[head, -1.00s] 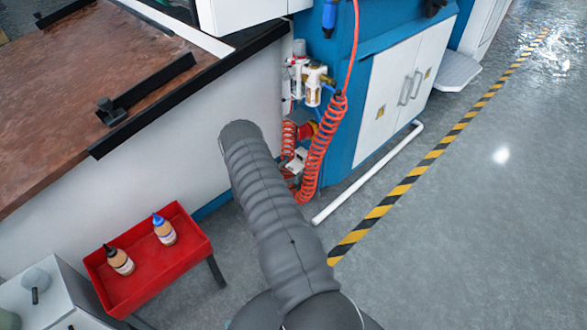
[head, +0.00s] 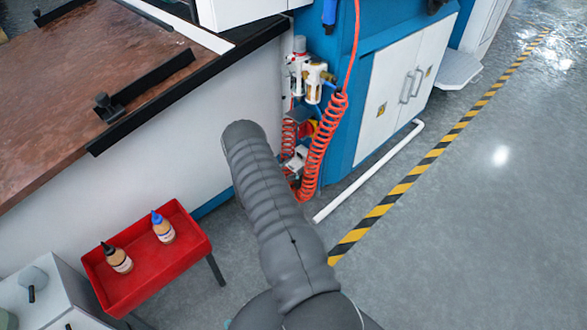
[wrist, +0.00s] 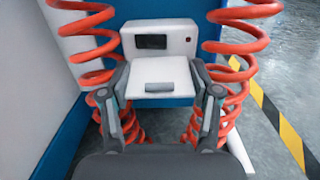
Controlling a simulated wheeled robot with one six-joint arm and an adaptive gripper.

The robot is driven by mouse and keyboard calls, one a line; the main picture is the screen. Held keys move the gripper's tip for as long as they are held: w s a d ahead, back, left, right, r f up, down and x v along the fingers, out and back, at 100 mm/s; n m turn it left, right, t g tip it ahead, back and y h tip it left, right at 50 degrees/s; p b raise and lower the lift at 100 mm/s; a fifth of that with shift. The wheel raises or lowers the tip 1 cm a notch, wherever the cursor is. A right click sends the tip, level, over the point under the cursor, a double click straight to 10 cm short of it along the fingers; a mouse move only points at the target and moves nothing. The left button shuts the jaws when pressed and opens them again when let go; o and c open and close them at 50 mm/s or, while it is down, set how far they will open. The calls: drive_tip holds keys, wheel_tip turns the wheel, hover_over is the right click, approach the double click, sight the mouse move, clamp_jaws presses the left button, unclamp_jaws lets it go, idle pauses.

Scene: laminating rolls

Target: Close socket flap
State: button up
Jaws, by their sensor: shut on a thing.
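Part of the flap's side edges is hidden by the fingertips. In the head view, my arm hides the gripper, and only a small white part shows beside the coiled hose.
Red coiled hose (head: 321,145) hangs close on both sides of the gripper in the wrist view. A white floor pipe (head: 368,172) runs along the blue cabinet (head: 345,95). A red tray (head: 150,278) with two bottles stands left. Floor to the right is clear.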

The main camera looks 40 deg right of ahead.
sight(295, 165)
drive_tip(key=h+b, duration=0.1)
drive_tip(key=b, duration=0.1)
drive_tip(key=f+b, duration=0.1)
drive_tip(key=shift+d+f+h+b, duration=0.15)
drive_tip(key=shift+f+h+b, duration=0.1)
drive_tip(key=shift+h+b, duration=0.15)
drive_tip(key=shift+d+h+b, duration=0.1)
drive_tip(key=shift+h+b, duration=0.45)
drive_tip(key=shift+h, duration=0.05)
drive_tip(key=shift+d+h, duration=0.15)
drive_tip(key=shift+h, duration=1.05)
drive_tip(key=o, duration=1.2)
drive_tip(key=shift+c, duration=0.2)
wheel_tip(295, 165, up, 10)
drive_tip(key=shift+f, duration=0.1)
